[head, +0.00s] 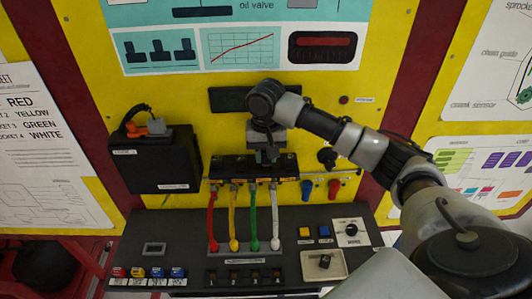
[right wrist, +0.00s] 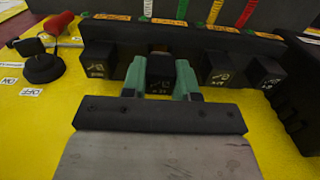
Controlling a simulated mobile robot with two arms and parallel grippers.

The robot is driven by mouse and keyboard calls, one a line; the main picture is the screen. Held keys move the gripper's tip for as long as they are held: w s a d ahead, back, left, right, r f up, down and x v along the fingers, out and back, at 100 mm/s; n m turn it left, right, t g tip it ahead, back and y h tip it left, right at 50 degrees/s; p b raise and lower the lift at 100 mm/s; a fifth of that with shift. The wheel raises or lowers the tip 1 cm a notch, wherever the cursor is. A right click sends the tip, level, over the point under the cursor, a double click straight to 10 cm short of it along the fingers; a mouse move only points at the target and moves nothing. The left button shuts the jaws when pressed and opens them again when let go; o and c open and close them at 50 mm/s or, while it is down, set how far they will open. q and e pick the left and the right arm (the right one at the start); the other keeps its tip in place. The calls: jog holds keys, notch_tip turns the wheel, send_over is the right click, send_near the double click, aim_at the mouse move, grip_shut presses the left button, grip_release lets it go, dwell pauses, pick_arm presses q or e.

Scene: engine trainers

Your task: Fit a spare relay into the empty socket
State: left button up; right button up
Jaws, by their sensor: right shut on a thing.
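My right gripper (head: 265,156) is at the black relay block (head: 228,167) on the yellow panel. In the right wrist view its green fingertips (right wrist: 160,80) are shut on a black relay (right wrist: 159,72) with pale markings. The held relay is in line with the other black relays, one (right wrist: 98,59) to its left and two (right wrist: 218,69) to its right. I cannot tell whether it is fully seated, as its far side is hidden. In the head view a small tray (head: 341,265) holds a dark block (head: 324,261). My left gripper is not in view.
Red, yellow, green and white cables (head: 254,215) hang below the block to the dark console (head: 180,225). A black box (head: 155,165) is on the panel at left. A black knob (head: 326,156) and red and blue parts (head: 307,189) are close to the right.

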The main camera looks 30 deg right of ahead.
jog(key=shift+f, duration=0.75)
jog(key=o, duration=0.7)
jog(key=shift+c, duration=0.2)
jog(key=shift+r, duration=2.75)
jog(key=shift+r, duration=0.15)
jog(key=shift+r, duration=1.05)
